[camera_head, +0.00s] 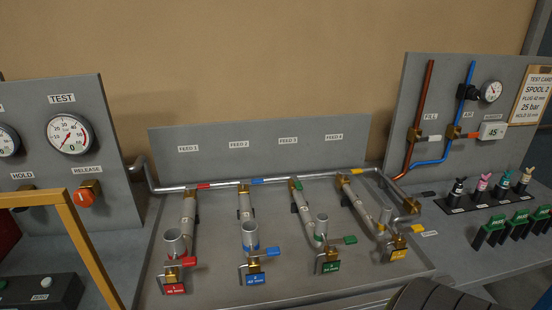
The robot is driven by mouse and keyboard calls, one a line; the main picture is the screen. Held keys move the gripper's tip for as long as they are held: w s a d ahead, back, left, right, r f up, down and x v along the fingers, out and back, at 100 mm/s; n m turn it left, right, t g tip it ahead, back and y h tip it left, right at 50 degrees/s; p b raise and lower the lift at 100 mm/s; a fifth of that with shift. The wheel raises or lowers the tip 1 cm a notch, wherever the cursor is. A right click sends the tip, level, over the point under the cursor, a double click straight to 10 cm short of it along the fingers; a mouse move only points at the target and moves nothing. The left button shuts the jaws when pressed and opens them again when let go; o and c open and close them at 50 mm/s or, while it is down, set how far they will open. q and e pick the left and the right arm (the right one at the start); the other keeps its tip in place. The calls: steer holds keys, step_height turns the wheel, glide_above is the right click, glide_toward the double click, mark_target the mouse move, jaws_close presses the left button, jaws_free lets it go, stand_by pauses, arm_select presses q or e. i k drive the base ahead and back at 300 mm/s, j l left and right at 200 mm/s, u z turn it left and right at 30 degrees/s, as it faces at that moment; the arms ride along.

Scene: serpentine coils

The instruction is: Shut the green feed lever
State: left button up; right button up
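The green feed lever (350,240) is in the head view, right of the middle, on the third feed line from the left. Its green grip points to the right, like the other feed levers. A green tag (331,266) hangs just below its valve. A short open grey cup (321,227) with a green band stands by that valve. The pipe of this line has a green band (296,184) at its upper end, under the FEED 3 label (288,141). Neither of my grippers shows in the view.
Red (188,261), blue (272,251) and yellow (417,228) levers sit beside the green one. A gauge panel (62,160) stands left, with an orange bar (88,245) before it. A dark ribbed shape (435,296) covers the bottom right.

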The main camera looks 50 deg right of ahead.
mark_target(298, 185)
steer(key=z, duration=1.7)
